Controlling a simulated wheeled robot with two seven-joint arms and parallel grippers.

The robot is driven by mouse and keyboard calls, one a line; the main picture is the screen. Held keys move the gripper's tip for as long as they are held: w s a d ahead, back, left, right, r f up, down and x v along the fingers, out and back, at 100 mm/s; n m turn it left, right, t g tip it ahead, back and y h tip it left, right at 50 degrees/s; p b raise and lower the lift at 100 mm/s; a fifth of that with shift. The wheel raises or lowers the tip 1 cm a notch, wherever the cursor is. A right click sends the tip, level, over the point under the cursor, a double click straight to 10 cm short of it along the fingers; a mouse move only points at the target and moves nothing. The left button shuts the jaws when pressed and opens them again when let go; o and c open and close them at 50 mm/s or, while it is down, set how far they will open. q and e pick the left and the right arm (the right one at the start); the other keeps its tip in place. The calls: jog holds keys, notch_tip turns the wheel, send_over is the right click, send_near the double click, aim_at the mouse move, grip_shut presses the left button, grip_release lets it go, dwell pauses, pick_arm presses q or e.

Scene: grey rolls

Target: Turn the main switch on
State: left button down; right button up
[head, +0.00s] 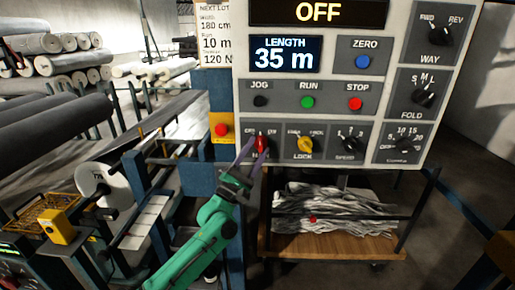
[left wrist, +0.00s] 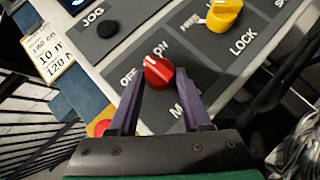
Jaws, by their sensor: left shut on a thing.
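The main switch is a red rotary knob (head: 262,143) at the lower left of the control panel (head: 232,95). It also shows in the left wrist view (left wrist: 158,73), with OFF and ON printed beside it. Its white mark points to the upper left there, roughly between the two words. The big display (head: 319,12) reads OFF. My left gripper (head: 254,146) is at the knob, one purple finger on each side, shut on it. The fingers partly hide the labels in the head view. My right gripper is in neither view.
Right of the switch are a yellow LOCK knob (head: 305,145) and a black speed knob (head: 350,144). JOG, RUN (head: 307,102) and STOP (head: 355,103) buttons sit above. A red button on a yellow box (head: 222,130) is close left. A cart (head: 335,245) stands below.

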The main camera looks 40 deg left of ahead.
pick_arm(q)
jog(key=m+g+h+p, duration=0.1)
jog(key=m, duration=0.1)
jog(key=m+g+h+p, duration=0.1)
jog(key=m+h, duration=0.1)
jog(key=m, duration=0.1)
jog(key=shift+s+a+r+p, duration=0.1)
jog(key=shift+a+r+p, duration=0.05)
jog(key=shift+r+p, duration=0.2)
jog(key=m+g+p, duration=0.2)
jog(key=p, duration=0.1)
jog(key=r+m+g+h+p, duration=0.1)
jog(key=m+g+p, duration=0.1)
jog(key=p, duration=0.2)
jog(key=shift+s+a+m, duration=0.1)
jog(key=shift+m, duration=0.2)
jog(key=shift+f+m+g+p, duration=0.2)
jog(key=shift+m+g+p, duration=0.2)
jog(key=shift+p, duration=0.6)
jog(key=shift+c, duration=1.8)
grip_release()
